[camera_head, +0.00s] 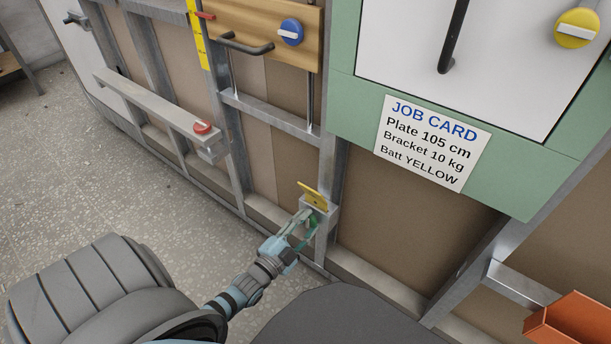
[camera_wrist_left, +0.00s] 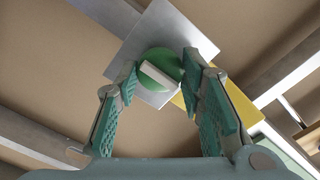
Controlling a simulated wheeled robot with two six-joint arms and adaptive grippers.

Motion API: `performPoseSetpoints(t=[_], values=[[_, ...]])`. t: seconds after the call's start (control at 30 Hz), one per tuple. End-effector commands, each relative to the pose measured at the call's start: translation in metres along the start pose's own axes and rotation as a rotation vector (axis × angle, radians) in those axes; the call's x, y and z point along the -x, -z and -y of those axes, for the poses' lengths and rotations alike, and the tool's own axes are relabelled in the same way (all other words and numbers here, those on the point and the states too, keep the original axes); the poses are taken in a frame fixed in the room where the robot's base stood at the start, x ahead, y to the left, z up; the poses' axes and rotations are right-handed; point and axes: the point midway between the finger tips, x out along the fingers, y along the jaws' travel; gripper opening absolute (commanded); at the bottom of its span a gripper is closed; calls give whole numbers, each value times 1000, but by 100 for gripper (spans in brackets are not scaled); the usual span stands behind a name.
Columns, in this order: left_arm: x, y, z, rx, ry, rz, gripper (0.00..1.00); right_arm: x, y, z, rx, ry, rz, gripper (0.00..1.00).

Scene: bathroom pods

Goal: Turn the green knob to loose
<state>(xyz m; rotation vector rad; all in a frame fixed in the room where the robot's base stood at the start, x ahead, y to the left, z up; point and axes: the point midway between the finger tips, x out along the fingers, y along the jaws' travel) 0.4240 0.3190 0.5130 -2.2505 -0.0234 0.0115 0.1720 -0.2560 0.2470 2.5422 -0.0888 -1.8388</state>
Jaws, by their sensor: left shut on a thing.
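The green knob (camera_wrist_left: 158,62) is round with a pale bar across its face, and it sits on a grey metal plate (camera_wrist_left: 193,30). In the wrist view the bar slants from upper left to lower right. My left gripper (camera_wrist_left: 160,72) has one finger on each side of the knob and is shut on it. In the head view my left gripper (camera_head: 304,226) is low on the frame at the knob (camera_head: 313,221), whose face is mostly hidden by the fingers. A yellow plate (camera_head: 313,195) stands just above the knob. My right gripper is not in view.
A red knob (camera_head: 203,127) sits on a rail to the left. A blue knob (camera_head: 292,31) is on a wooden panel, and a yellow knob (camera_head: 577,28) is at upper right. A job card (camera_head: 432,142) hangs on the green frame. An orange bin (camera_head: 575,322) is at lower right. The floor at left is clear.

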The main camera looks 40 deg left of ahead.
Motion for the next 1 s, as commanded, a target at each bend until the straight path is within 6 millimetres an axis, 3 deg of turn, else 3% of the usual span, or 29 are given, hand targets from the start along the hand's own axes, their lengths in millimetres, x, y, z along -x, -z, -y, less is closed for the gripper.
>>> performPoseSetpoints(t=[0.37,1.0], values=[[0,0,0,141,0,1,8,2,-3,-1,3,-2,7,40],[0,-1,0,722,1,2,8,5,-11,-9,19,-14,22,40]])
